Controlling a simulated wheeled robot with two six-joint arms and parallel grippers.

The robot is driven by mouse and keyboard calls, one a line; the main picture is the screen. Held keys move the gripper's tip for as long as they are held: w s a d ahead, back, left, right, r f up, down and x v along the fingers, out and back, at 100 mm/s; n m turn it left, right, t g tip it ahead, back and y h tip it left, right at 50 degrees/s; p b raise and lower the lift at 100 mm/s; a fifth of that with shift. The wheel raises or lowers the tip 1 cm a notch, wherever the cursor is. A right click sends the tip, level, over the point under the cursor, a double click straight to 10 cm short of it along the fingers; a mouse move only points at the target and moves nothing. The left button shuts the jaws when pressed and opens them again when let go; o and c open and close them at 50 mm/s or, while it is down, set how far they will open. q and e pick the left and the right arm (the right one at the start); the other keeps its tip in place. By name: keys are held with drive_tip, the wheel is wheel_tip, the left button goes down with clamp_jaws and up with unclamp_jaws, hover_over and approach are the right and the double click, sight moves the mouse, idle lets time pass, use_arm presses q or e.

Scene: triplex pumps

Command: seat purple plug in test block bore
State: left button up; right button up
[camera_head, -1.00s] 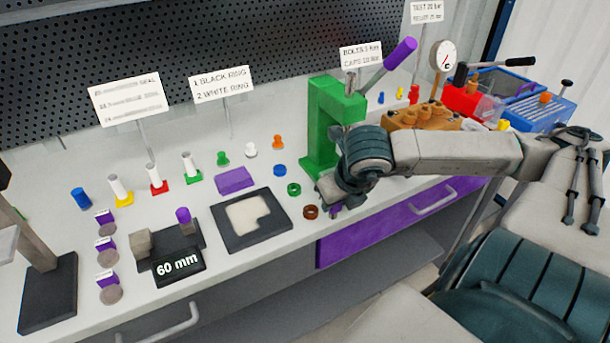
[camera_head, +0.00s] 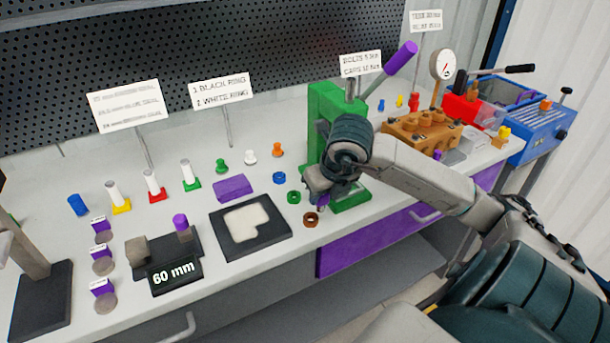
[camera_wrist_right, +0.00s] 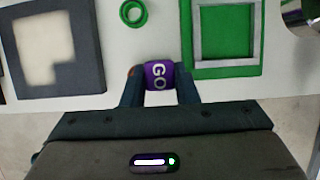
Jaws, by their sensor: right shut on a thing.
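My right gripper (camera_head: 320,198) is above the bench's front edge, just in front of the green press. In the head view only a sliver of this plug (camera_head: 322,206) shows below the jaws. An orange-brown block (camera_head: 422,137) with several raised round parts stands right of the press; I cannot tell whether it is the test block, and no bore is clear. Another purple-topped piece (camera_head: 181,222) stands on the black "60 mm" stand. My left gripper is not in view.
The green press (camera_head: 322,125) with its purple-handled lever (camera_head: 400,55) rises behind my right gripper. Green (camera_head: 294,197) and brown (camera_head: 311,219) rings lie close by. A black tray (camera_head: 230,245) lies to the left. A red bin (camera_head: 465,110) and pressure gauge (camera_head: 442,66) stand right.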

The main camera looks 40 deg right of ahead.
drive_tip(key=w, duration=0.2)
drive_tip(key=w+d+p, duration=0.1)
drive_tip(key=w, duration=0.4)
drive_tip(key=w+p, duration=0.1)
drive_tip(key=shift+d+f, duration=0.35)
drive_tip(key=shift+d, duration=0.05)
drive_tip(key=shift+f, duration=0.35)
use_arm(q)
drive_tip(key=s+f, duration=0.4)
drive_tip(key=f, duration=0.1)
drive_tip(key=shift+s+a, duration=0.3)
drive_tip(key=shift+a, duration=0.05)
use_arm(e)
drive_tip(key=shift+f, duration=0.1)
drive_tip(key=shift+f, duration=0.15)
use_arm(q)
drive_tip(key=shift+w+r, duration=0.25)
use_arm(e)
drive_tip(key=o, duration=1)
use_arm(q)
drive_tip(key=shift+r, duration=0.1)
